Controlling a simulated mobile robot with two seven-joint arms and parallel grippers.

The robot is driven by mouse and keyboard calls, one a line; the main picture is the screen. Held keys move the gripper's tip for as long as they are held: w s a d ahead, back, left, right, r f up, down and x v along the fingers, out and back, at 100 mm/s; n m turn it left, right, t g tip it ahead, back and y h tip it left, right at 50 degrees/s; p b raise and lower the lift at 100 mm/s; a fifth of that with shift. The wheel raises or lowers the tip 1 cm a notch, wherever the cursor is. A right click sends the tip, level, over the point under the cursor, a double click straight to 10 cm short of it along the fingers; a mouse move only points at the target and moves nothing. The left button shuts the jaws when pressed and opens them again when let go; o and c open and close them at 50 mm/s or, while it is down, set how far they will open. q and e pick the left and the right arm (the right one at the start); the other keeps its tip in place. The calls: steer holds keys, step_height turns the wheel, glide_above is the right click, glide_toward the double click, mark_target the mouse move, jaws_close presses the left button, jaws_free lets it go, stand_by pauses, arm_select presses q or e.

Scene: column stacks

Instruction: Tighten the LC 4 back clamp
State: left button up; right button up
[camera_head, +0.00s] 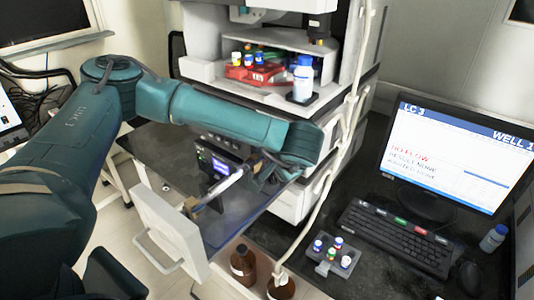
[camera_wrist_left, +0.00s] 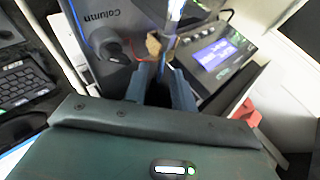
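A silver column (camera_head: 228,184) lies slanted over an open drawer, with a brown clamp-like block at its back end (camera_head: 257,168) and another at its front end (camera_head: 190,204). In the left wrist view one brown block (camera_wrist_left: 153,45) shows just beyond the fingertips, with the column (camera_wrist_left: 173,12) running past it. My left gripper (camera_head: 268,170) is at the column's back end. Its two fingers (camera_wrist_left: 160,82) stand apart with a dark gap between them. I cannot tell whether they touch the clamp. No LC 4 label is legible. My right gripper is not in view.
A small unit with a lit blue display (camera_head: 218,163) stands behind the column. The drawer's white front (camera_head: 170,235) sticks out. Brown bottles (camera_head: 243,264), a vial rack (camera_head: 334,259), a keyboard (camera_head: 398,238) and a monitor reading LC 3 (camera_head: 445,155) are to the right.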

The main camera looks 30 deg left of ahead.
arm_select(q)
jaws_close()
stand_by(0.3)
